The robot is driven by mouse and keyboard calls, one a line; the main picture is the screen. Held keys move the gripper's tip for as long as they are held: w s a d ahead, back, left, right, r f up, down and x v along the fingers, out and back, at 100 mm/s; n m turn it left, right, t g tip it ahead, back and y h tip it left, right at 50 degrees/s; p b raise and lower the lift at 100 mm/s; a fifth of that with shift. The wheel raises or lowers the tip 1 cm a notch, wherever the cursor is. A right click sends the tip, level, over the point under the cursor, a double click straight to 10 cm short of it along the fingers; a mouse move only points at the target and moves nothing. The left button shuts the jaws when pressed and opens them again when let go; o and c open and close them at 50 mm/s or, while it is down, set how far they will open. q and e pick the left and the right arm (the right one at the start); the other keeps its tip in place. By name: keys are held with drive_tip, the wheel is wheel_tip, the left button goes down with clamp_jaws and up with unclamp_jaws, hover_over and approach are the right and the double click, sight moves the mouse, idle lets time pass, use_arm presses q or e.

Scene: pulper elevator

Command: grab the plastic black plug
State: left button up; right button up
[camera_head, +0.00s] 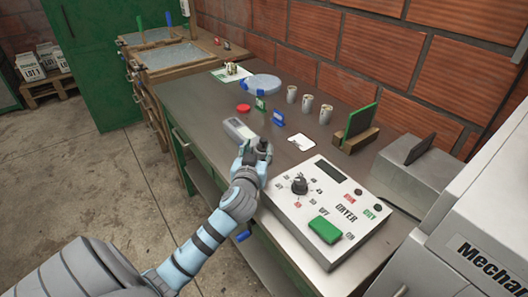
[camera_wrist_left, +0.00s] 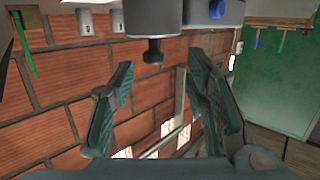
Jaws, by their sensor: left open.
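In the left wrist view, which looks upside down, a short black plug (camera_wrist_left: 153,52) stands out from a grey device (camera_wrist_left: 185,18) with a blue round part. The plug lies between my left gripper's open fingertips (camera_wrist_left: 160,64), slightly beyond them, with a gap to each finger. In the head view, the grey device (camera_head: 238,129) lies on the metal table. My left gripper (camera_head: 257,149) is over the table just in front of the device and hides its near end; I cannot make out the plug there. My right gripper is in neither view.
A dryer panel (camera_head: 318,210) with a knob and green switch is close to the right of my gripper. The brick wall closes off the back.

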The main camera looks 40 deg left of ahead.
sight(263, 142)
use_arm(q)
drive_tip(key=x, duration=0.4)
drive_tip(key=shift+w+d+r, duration=0.1)
drive_tip(key=shift+w+d, duration=0.1)
drive_tip(key=shift+w, duration=0.25)
drive_tip(key=shift+s, duration=0.1)
drive_tip(key=c, duration=1)
